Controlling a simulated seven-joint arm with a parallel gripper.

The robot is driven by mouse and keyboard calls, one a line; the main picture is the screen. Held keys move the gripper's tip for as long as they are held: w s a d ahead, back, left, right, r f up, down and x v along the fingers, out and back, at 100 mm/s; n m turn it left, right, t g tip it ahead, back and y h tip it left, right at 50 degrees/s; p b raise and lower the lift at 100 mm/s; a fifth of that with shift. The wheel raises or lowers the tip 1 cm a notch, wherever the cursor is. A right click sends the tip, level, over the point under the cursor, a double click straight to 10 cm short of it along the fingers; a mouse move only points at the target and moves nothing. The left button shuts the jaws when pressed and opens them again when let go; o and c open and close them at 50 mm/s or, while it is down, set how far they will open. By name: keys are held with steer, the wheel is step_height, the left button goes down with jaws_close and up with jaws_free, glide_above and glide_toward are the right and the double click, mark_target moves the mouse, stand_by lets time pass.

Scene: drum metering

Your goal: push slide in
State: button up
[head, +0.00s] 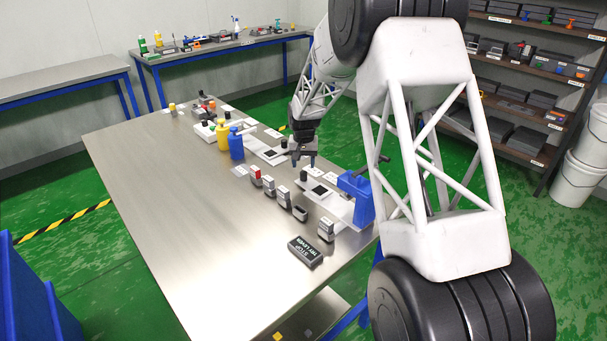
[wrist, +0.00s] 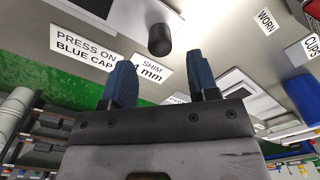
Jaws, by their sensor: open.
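My gripper (head: 303,163) is open and empty, with two blue fingers pointing down just above the fixtures on the steel table. In the wrist view the fingers (wrist: 160,62) are apart, with a black knob (wrist: 160,40) beyond the gap between them. In the head view, a white slide plate (head: 335,208) with a dark square lies to the right of the gripper, beside a blue housing (head: 360,200). A black knob (head: 303,176) stands at its left end. A second white plate (head: 258,147) with a dark square lies left of the gripper. I cannot tell which is the slide.
Blue (head: 236,146) and yellow (head: 222,134) bottles stand left of the gripper. Several small label-fronted blocks line the table in front, with a dark sign block (head: 305,252) nearer. The table's left half (head: 170,220) is bare. A "PRESS ON BLUE CAP" label (wrist: 84,47) shows in the wrist view.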

mark_target(303, 172)
steer(key=shift+f, duration=2.6)
jaws_close()
